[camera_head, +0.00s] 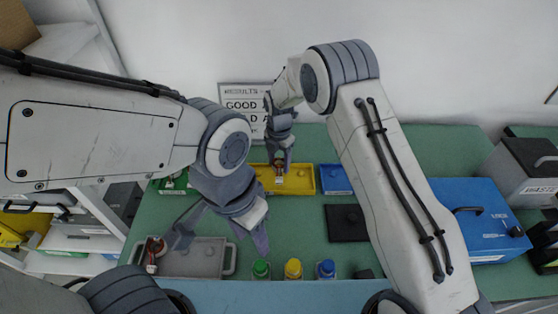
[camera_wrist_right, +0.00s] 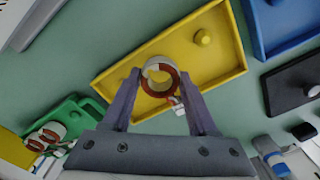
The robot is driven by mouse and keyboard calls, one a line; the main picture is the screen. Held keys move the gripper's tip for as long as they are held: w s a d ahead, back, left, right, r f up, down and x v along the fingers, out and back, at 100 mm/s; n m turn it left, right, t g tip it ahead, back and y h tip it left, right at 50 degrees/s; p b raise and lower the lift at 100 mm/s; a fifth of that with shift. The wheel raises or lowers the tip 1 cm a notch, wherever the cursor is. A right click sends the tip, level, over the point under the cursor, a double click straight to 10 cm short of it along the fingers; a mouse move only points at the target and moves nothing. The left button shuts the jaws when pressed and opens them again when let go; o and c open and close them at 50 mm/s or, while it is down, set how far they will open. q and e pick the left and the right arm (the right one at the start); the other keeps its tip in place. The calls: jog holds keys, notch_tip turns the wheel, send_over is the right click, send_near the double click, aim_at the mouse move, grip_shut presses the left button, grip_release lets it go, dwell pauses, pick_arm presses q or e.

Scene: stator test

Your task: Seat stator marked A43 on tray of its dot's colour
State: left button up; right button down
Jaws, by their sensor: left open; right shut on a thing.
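My right gripper (camera_head: 280,165) is shut on a stator, a ring with copper windings and a pale rim. In the right wrist view the stator (camera_wrist_right: 168,90) sits between the fingertips (camera_wrist_right: 160,75), over the yellow tray (camera_wrist_right: 118,78). A small white tag hangs by it; its marking and any dot are not readable. I cannot tell whether the stator touches the tray floor. The yellow tray (camera_head: 306,181) also shows in the head view, partly hidden by the gripper. My left gripper (camera_head: 220,243) is open and empty, over the grey tray's right part.
The grey tray (camera_head: 205,262) holds a stator (camera_head: 152,252) at its left. The green tray (camera_wrist_right: 90,104) holds more stators (camera_wrist_right: 48,132). A blue tray (camera_head: 336,180), black plate (camera_head: 346,222) and coloured-top bottles (camera_head: 293,269) stand nearby. A blue box (camera_head: 478,218) and waste bin (camera_head: 527,168) stand right.

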jog(key=shift+f, duration=0.1)
dwell(0.3)
jog(key=shift+f+b, duration=0.55)
jog(key=shift+f, duration=0.2)
jog(key=shift+f, duration=0.4)
jog(key=shift+c, duration=1.7)
grip_release()
jog(key=shift+r, duration=0.1)
jog(key=shift+r+p, duration=1.6)
jog(key=shift+r, duration=0.8)
